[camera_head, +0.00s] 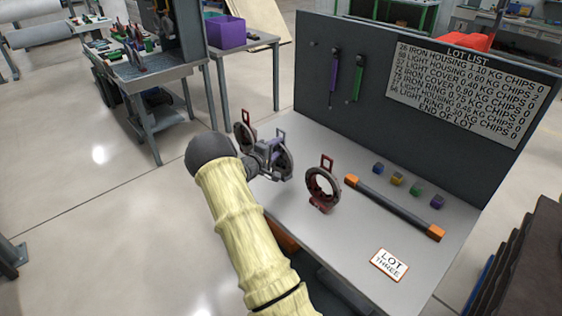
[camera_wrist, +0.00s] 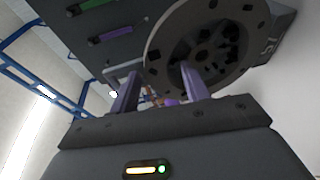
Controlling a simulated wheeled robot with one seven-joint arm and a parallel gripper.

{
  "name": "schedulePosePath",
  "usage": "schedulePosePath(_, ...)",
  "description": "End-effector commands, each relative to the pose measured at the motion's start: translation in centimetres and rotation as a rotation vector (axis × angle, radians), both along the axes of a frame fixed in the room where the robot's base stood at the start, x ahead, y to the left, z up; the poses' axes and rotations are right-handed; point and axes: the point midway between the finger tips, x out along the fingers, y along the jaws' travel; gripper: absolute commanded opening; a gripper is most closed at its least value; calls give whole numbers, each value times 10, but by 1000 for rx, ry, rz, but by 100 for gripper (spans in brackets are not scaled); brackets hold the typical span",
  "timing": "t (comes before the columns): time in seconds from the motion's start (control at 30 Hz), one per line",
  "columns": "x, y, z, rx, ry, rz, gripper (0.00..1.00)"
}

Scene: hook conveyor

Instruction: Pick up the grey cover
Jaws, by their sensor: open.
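The grey cover (camera_head: 287,161), a round plate with a small loop on top, stands upright on the near-left part of the bench in the head view. My gripper (camera_head: 268,152) is right at it and partly hides it. In the wrist view a grey disc with a ring of holes, the cover (camera_wrist: 238,22), fills the upper right. My gripper (camera_wrist: 160,75) has its two fingers apart there, with the right finger overlapping the disc's lower edge. Whether the fingers touch the cover cannot be told.
A dark red ring-shaped part (camera_head: 323,186) stands right of the cover, and another ringed part (camera_head: 243,132) stands behind my gripper. A grey bar with orange ends (camera_head: 395,206), small coloured blocks (camera_head: 397,179) and a lot sign (camera_head: 389,264) lie farther right. A dark panel (camera_head: 350,110) backs the bench.

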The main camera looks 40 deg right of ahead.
Motion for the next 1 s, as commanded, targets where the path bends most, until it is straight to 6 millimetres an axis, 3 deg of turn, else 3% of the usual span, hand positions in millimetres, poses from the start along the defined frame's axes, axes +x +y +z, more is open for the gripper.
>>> schedulePosePath(0.27, 0, 0, 0, 0, 0, 0, 47)
schedulePosePath(0.5, 0, 0, 0, 0, 0, 0, 0)
schedulePosePath(1.0, 0, 0, 7, -3, -3, 0, 0)
